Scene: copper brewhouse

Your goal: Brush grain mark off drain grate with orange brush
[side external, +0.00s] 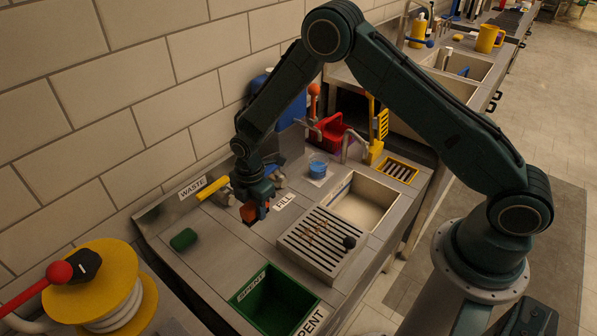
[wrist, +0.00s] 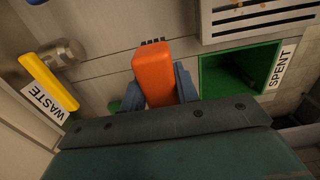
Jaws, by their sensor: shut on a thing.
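My gripper (side external: 261,203) is shut on the orange brush (side external: 248,212), above the steel counter to the left of the drain grate. In the wrist view the orange brush (wrist: 165,72) sits between the blue-grey fingers of my gripper (wrist: 160,92), with dark bristles showing at its far end. The slatted drain grate (side external: 290,238) lies beside the sink, and part of the grate (wrist: 258,34) shows at the top of the wrist view. The grain mark (side external: 317,236) is a patch of brownish specks on the slats. The brush is apart from the grate.
The green SPENT bin (side external: 268,305) opens in front of the grate. A green pad (side external: 184,239) lies left. A yellow-handled valve (side external: 212,188) is by the WASTE label. A blue cup (side external: 318,168) stands behind the sink basin (side external: 368,205).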

